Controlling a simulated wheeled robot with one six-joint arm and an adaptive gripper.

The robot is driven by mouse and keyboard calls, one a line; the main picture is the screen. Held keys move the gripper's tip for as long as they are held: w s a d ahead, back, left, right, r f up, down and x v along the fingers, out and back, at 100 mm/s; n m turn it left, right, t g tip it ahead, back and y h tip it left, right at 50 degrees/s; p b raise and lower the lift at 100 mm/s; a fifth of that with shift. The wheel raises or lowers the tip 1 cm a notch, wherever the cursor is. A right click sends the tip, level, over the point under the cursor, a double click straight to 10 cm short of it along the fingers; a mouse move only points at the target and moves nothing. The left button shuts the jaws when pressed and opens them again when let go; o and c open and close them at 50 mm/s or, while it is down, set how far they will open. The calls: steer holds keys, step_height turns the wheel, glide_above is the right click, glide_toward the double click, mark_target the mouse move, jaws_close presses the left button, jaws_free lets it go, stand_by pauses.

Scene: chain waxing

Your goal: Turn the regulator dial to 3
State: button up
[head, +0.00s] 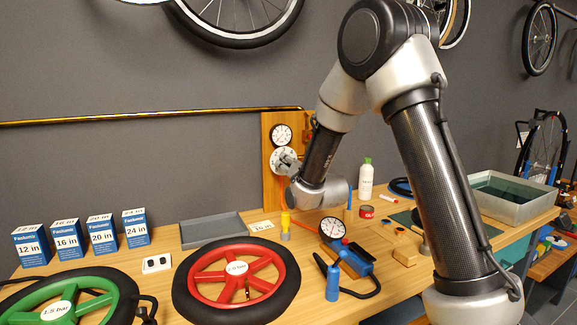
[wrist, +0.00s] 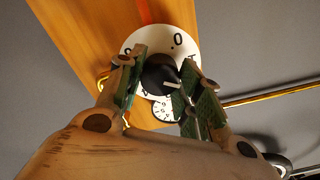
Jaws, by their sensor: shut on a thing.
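The regulator dial is a white disc (head: 275,155) on a wooden board against the back wall. In the wrist view the dial plate (wrist: 178,36) shows a 0 near its rim, and other numerals are partly hidden by the fingers. Its dark knob (wrist: 158,74) has a white pointer line that runs toward the right-hand finger; the number it points at is hidden. My gripper (wrist: 160,84) is shut on the knob, one green-padded finger on each side. In the head view my gripper (head: 288,163) is at the dial, partly covering it.
A round gauge (head: 281,135) is just above the dial. A brass pipe (head: 150,115) runs along the wall to the board. On the bench below stand a yellow-topped cylinder (head: 285,222), a red wheel (head: 215,277), a gauge pump (head: 345,255) and a white bottle (head: 366,180).

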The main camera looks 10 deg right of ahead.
steer(key=m, duration=0.5)
steer(key=shift+m, duration=0.4)
steer(key=m, duration=0.5)
steer(key=shift+m+h, duration=0.3)
steer(key=o, duration=1)
steer(key=shift+o, duration=0.2)
steer(key=s+d, duration=0.2)
steer(key=s, duration=0.9)
steer(key=shift+s+f, duration=0.15)
steer(key=shift+s, duration=0.25)
